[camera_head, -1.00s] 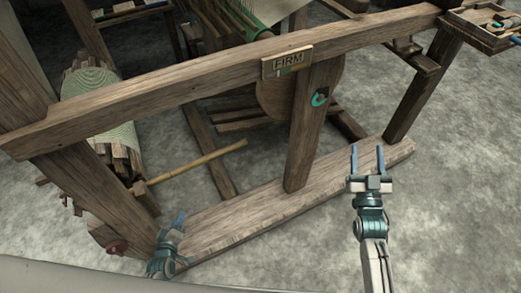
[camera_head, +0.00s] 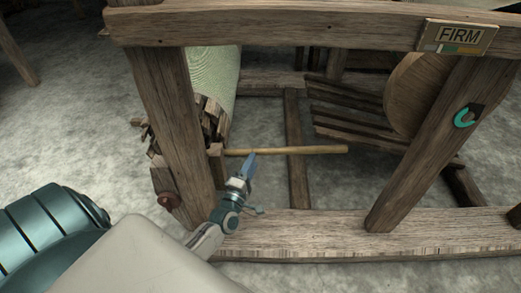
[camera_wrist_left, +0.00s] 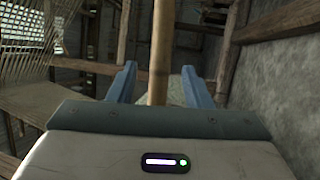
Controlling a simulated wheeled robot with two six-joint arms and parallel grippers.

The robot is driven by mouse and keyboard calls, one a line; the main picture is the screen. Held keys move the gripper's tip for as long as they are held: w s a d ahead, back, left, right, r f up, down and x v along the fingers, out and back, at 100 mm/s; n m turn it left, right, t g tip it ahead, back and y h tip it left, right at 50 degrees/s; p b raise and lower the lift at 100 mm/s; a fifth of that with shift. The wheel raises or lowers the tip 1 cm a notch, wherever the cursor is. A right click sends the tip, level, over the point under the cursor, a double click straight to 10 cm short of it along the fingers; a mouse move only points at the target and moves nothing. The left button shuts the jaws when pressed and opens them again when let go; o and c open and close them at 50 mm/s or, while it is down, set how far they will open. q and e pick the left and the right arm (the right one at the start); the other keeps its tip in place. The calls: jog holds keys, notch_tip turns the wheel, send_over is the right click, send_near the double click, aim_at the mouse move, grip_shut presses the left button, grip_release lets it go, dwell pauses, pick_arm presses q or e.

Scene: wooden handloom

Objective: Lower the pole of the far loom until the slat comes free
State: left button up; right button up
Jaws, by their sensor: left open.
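The pole (camera_head: 300,150) is a thin, yellowish wooden rod. It sticks out to the right, nearly level, from a block by the cloth beam. My left gripper (camera_head: 248,166) is just below the pole, near its left end. In the left wrist view the gripper (camera_wrist_left: 158,85) is open, and the pole (camera_wrist_left: 160,45) runs up the picture between its two blue fingers. I cannot tell whether they touch. The beam (camera_head: 212,100) carries pale green cloth and rough wooden pieces at its end. I cannot tell which piece is the slat. My right gripper is out of view.
A left post (camera_head: 170,110) stands beside the beam, and a slanted post (camera_head: 432,150) with a teal hook (camera_head: 467,116) stands right. A low floor beam (camera_head: 320,228) crosses in front. Floor shows below the pole.

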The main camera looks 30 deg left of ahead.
aim_at(269, 151)
pick_arm(q)
jog(key=x, duration=0.7)
jog(key=shift+w+b, duration=0.15)
jog(key=shift+b, duration=0.2)
grip_shut()
